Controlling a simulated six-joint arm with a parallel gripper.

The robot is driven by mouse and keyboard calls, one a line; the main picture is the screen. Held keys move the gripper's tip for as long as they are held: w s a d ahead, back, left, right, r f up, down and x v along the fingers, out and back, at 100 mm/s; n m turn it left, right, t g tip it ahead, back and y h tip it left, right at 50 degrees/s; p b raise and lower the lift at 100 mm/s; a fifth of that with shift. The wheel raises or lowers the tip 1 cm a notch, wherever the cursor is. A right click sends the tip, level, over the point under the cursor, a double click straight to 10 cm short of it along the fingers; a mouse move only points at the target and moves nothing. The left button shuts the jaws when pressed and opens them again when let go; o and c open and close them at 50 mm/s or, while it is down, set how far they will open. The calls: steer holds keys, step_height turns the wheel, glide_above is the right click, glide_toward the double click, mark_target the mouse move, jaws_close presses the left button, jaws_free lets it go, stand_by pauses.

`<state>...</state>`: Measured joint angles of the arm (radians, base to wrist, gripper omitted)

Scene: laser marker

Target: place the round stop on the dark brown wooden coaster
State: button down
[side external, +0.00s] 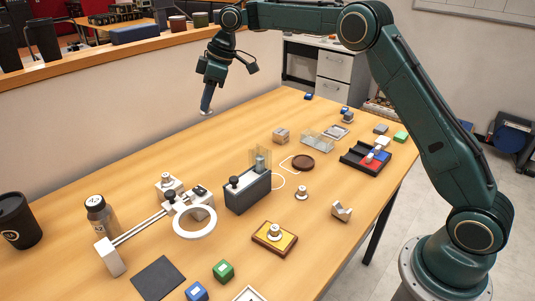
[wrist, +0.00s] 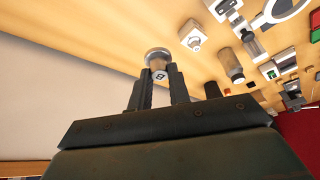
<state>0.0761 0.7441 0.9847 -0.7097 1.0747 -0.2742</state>
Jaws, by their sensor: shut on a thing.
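My gripper (side external: 206,108) is high above the back left part of the table, in front of the wall. In the wrist view my gripper (wrist: 160,72) is shut on the round stop (wrist: 157,52), a grey metal piece with a round end and a small label. In the side view the round stop (side external: 206,113) is a small pale disc at the fingertips, clear of the table. The dark brown wooden coaster (side external: 303,162) lies flat near the table's middle, to the right of and below my gripper, with nothing on it. I cannot make out the coaster in the wrist view.
A dark box with clear plates (side external: 247,190) stands left of the coaster, its white cable beside the coaster. A metal stop (side external: 302,194) stands in front. A clear box (side external: 317,140) and black tray (side external: 365,158) are nearby. A ring-ended fixture (side external: 194,222) stands front left.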

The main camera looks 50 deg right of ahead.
steer(key=s+d+r, duration=0.1)
steer(key=s+d, duration=0.5)
steer(key=d, duration=0.6)
steer(key=m, duration=0.1)
glide_above(299, 161)
steer(key=s+d, duration=0.1)
steer(key=d, duration=0.1)
steer(key=f, duration=1.5)
steer(key=shift+s+a+f, duration=0.1)
steer(key=shift+a, duration=0.1)
steer(key=shift+f, duration=2.1)
steer(key=shift+f, duration=0.2)
steer(key=c, duration=1.3)
jaws_free()
steer(key=shift+r, duration=0.1)
